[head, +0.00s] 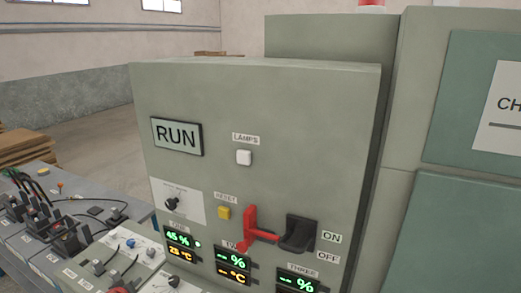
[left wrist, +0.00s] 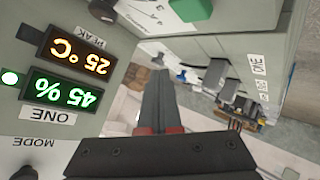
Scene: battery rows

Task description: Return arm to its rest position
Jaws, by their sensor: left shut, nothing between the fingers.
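My left gripper (left wrist: 158,82) shows in the left wrist view. Its two dark fingers are together, with nothing between them, and red parts show at their base. The fingers are beside the lit display ONE (left wrist: 65,75), which appears upside down at the left with 45 % and 25 °C. I see no contact with the panel. In the head view I cannot clearly make out either gripper or arm. The same display (head: 181,243) is at the lower left of the grey cabinet (head: 310,120) there. My right gripper is not in view.
The cabinet carries a red handle (head: 251,225) beside a black ON/OFF part (head: 298,234), a yellow button (head: 223,212) and a RUN sign (head: 177,136). Batteries with cables stand at the left (head: 40,222). Open floor lies behind.

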